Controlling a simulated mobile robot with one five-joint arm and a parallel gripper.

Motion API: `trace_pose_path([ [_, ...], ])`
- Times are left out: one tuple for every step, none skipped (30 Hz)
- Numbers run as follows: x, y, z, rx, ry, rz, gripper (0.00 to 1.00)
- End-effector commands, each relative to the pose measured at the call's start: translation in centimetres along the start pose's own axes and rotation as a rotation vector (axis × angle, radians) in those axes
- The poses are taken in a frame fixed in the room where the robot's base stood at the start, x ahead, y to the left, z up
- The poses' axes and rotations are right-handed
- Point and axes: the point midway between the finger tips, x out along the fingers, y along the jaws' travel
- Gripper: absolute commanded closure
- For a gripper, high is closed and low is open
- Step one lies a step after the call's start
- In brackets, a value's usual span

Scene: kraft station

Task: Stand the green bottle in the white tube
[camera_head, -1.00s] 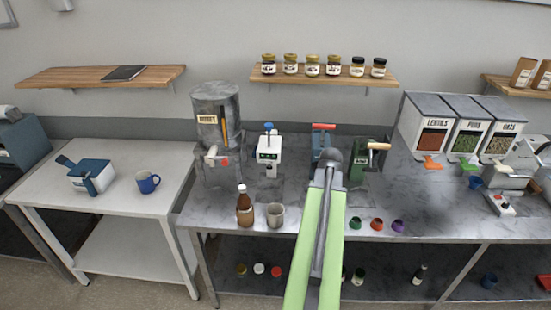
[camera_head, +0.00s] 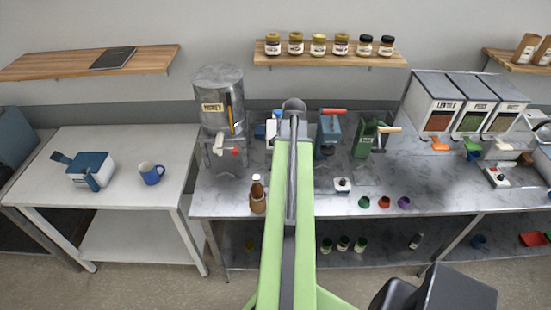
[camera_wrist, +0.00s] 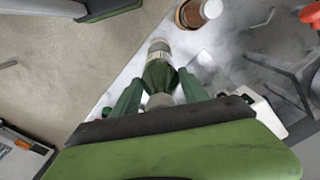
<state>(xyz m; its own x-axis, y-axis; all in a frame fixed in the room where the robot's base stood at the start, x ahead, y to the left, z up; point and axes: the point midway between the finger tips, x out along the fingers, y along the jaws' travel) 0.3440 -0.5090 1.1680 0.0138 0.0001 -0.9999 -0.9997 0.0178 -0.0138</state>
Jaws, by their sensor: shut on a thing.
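In the wrist view my gripper (camera_wrist: 160,82) is shut on the green bottle (camera_wrist: 158,74), with a dark green finger on each side. The bottle has a pale label band near its far end, and a pale grey piece shows at its near end. The bottle seems to be over or beside the pale counter; I cannot tell whether it touches anything. In the head view my own green arm covers the gripper and the bottle. I cannot make out the white tube for certain in either current view.
A brown bottle with a white cap (camera_head: 257,196) stands close left of my arm on the marble counter (camera_head: 225,205); it also shows in the wrist view (camera_wrist: 188,14). A white base with a knob (camera_head: 342,186) and small coloured cups (camera_head: 384,202) are to the right. A metal dispenser (camera_head: 220,100) stands behind.

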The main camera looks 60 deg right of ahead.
Motion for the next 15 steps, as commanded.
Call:
trace_pose_path([
  [0.0,-0.1,0.0,-0.002,0.000,0.000,1.00],
  [0.0,-0.2,0.1,-0.004,0.000,0.000,1.00],
  [0.1,-0.3,0.2,-0.006,0.000,0.000,1.00],
  [0.1,-0.4,0.2,-0.008,0.000,0.000,1.00],
  [0.2,-0.5,0.3,-0.010,0.000,0.000,1.00],
  [0.4,-0.6,0.4,-0.012,0.000,0.000,1.00],
  [0.5,-0.7,0.4,-0.014,0.000,0.000,1.00],
  [0.7,-0.8,0.5,-0.015,0.000,0.000,1.00],
  [1.0,-0.8,0.6,-0.017,0.000,0.000,1.00],
  [1.2,-0.9,0.6,-0.018,0.000,0.000,1.00],
  [1.5,-0.9,0.7,-0.019,0.000,0.000,1.00],
  [1.9,-1.0,0.7,-0.021,0.000,0.000,1.00],
  [2.2,-1.0,0.8,-0.021,0.000,0.000,1.00],
  [2.5,-1.1,0.8,-0.022,0.000,0.000,1.00],
  [3.0,-1.1,0.8,-0.023,0.000,0.000,1.00],
])
